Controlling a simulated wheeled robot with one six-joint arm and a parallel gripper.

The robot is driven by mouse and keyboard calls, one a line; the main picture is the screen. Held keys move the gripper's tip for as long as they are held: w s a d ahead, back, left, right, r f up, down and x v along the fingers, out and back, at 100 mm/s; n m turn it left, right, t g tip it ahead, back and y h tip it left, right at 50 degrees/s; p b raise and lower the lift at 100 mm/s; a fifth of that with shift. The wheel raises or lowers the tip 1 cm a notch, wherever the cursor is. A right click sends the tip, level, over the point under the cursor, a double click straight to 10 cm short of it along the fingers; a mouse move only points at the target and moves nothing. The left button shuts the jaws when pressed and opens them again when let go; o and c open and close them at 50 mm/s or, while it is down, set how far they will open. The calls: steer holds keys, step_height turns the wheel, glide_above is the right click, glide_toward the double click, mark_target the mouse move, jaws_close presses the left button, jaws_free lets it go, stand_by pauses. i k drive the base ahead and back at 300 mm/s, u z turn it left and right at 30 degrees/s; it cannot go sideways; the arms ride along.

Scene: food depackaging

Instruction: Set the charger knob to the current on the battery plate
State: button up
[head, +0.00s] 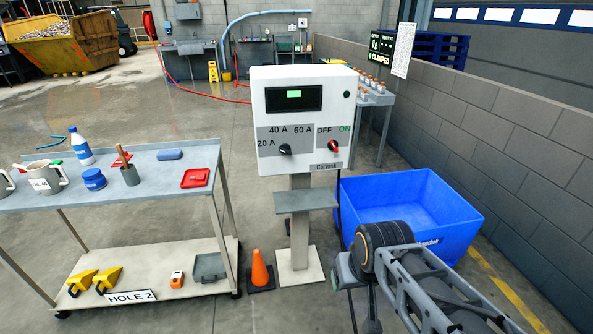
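The charger is a white box (260,100) on a post with a foot plate, facing me in the middle of the head view. Its black current knob (285,150) sits low on the left of the panel, with 20 A, 40 A and 60 A printed around it. The knob is too small to read its pointer surely. A red switch (333,147) sits to its right under OFF and ON. The dark display has a small lit green bar (294,94). I cannot make out a battery or its plate. My arm is at lower right; my gripper is not in view.
A blue bin (450,225) stands right of the charger, behind my arm. A grey two-level cart (140,170) stands left, holding bottles, mugs and tools. An orange cone (261,271) is by the charger's foot. A grey shelf (306,199) juts below the box.

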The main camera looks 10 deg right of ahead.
mark_target(284, 148)
steer(key=u, duration=5.4)
steer(key=k, duration=0.5)
steer(key=z, duration=3.45)
